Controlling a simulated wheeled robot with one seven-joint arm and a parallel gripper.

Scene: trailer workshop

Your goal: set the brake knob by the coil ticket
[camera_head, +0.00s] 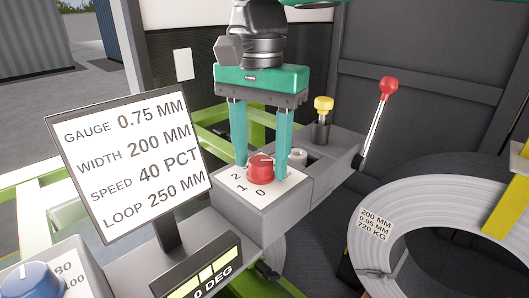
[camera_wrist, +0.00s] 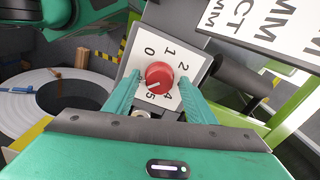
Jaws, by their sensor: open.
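The red brake knob (camera_head: 261,169) sits on a white numbered dial plate (camera_head: 252,189) on a grey console. In the wrist view the knob (camera_wrist: 158,77) has a white mark pointing lower left, towards the 5 side; 0, 1, 2, 4 and 5 are readable around it. My gripper (camera_head: 260,171) is open, its teal fingers down on either side of the knob; finger contact cannot be told. The coil ticket (camera_head: 375,224) hangs on the steel coil (camera_head: 362,252) at right and reads 200 MM, 0.95 MM, 720 KG.
A sign (camera_head: 134,160) at left reads gauge 0.75 MM, width 200 MM, speed 40 PCT, loop 250 MM. A yellow knob (camera_head: 323,104) and a red-topped lever (camera_head: 388,87) stand behind right. A blue knob (camera_head: 32,281) and a DEG display (camera_head: 199,274) are in front.

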